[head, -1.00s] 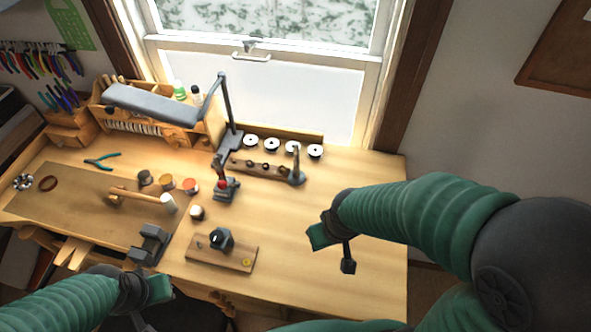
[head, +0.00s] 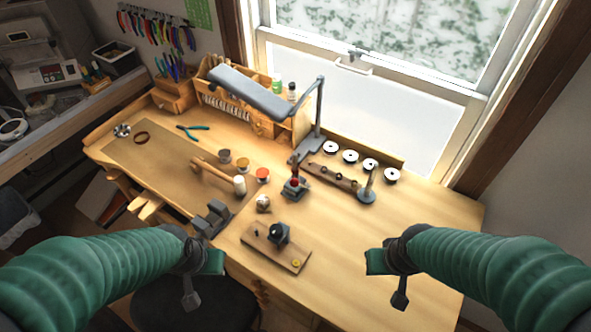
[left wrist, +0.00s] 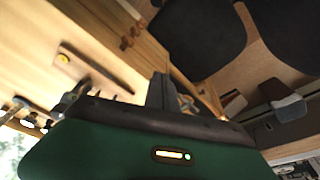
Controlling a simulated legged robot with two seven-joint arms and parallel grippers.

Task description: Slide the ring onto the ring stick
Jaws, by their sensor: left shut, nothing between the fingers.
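A grey upright cone on a round base, which looks like the ring stick (head: 367,190), stands on the bench right of centre. Several small dark rings (head: 339,176) sit on a wooden strip to its left. A small yellow ring-like thing (head: 296,263) lies on the right end of a wooden board; it also shows in the left wrist view (left wrist: 63,58). Which ring is meant I cannot tell. My left gripper (head: 190,303) is shut and empty in front of the bench edge. My right gripper (head: 399,301) is over the front right of the bench, apart from everything; its jaws are unclear.
The wooden board (head: 262,244) carries a dark block. A lamp (head: 250,92) arches over the back. A hammer (head: 219,175), small jars (head: 243,165), pliers (head: 193,132) and a vise (head: 211,218) occupy the left and middle. The bench's right side is clear.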

